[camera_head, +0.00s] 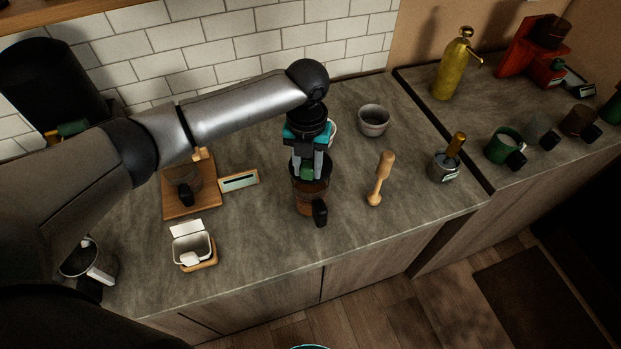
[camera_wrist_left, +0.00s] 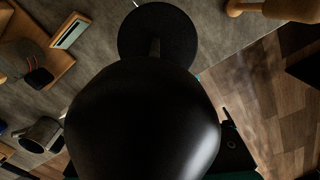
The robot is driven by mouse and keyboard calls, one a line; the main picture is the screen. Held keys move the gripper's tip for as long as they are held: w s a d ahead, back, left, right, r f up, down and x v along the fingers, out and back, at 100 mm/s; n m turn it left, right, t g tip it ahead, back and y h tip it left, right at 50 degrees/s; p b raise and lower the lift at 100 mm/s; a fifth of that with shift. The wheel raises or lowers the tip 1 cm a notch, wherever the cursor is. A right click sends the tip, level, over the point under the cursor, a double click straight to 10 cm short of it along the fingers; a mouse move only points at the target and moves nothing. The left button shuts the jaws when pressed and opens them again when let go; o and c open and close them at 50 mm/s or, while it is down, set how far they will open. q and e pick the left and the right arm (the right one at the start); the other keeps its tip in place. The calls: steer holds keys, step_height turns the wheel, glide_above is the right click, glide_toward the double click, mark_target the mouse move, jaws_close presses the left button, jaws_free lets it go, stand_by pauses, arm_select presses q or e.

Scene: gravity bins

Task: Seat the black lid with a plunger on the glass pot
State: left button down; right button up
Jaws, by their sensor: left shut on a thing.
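The glass pot (camera_head: 308,203) stands upright on the grey counter, with brown contents and a black handle (camera_head: 320,213) toward the front edge. My left gripper (camera_head: 307,171) points down right over the pot, its two grey fingers shut on the black lid with a plunger. In the left wrist view a black disc (camera_wrist_left: 158,20) with a thin rod shows beyond a large dark rounded shape. The fingers and the dark tones hide the lid's lower edge, so I cannot tell whether it touches the pot's rim. My right gripper is not in view.
A wooden scale (camera_head: 191,200) and a small white container (camera_head: 191,246) are to the left. Mugs and a gold bottle (camera_head: 452,70) stand on the right counter. Counter front is clear.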

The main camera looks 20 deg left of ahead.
arm_select(q)
steer(key=shift+f+b, duration=0.55)
steer(key=shift+f, duration=0.8)
steer(key=shift+f+b, duration=0.45)
steer(key=shift+f, duration=0.35)
stand_by(0.4)
steer(key=shift+c, duration=2.2)
jaws_free()
steer(key=shift+r, duration=0.1)
step_height(320, 180, up, 15)
steer(key=shift+b, duration=0.3)
